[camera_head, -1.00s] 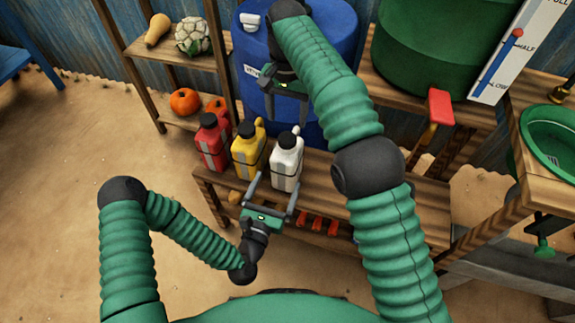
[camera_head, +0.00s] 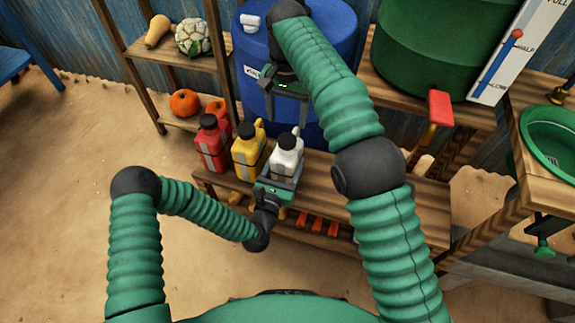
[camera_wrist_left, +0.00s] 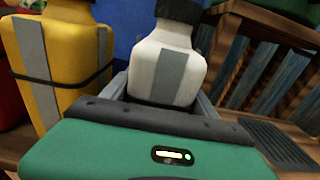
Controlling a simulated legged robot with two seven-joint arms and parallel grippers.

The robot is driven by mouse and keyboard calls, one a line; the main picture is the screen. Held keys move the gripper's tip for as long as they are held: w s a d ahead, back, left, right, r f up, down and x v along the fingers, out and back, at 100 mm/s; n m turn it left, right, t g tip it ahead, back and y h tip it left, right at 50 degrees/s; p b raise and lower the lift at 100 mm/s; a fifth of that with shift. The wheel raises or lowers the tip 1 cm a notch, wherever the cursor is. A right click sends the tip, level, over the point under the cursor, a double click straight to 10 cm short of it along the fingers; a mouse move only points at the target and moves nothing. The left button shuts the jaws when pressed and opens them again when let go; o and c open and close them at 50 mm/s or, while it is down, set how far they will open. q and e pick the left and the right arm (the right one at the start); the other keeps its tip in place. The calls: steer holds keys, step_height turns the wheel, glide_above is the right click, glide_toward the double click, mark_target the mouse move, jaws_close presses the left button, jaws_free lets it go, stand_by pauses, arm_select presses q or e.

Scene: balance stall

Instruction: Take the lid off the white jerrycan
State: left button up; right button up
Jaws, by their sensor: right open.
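The white jerrycan (camera_head: 286,163) with its black lid (camera_head: 288,141) stands upright on the low wooden bench, at the right end of a row of three. My left gripper (camera_head: 281,175) is low at its front, with a finger on each side of its body. The left wrist view shows the white jerrycan (camera_wrist_left: 165,70) between these fingers; whether they press on it I cannot tell. My right gripper (camera_head: 288,108) is open and empty, above and behind the lid, in front of the blue barrel.
A yellow jerrycan (camera_head: 248,150) stands close left of the white one, and a red jerrycan (camera_head: 211,150) beyond it. The blue barrel (camera_head: 325,40) is behind. The bench (camera_head: 390,196) is bare to the right. A red-headed mallet (camera_head: 440,108) is farther right.

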mark_target(287, 139)
arm_select(q)
jaws_close()
arm_select(e)
steer(key=m, duration=0.5)
steer(key=shift+m, duration=0.3)
steer(key=m, duration=1.6)
steer(key=shift+m, duration=0.3)
steer(key=shift+f, duration=0.3)
step_height(287, 139, down, 8)
steer(key=shift+r, duration=0.25)
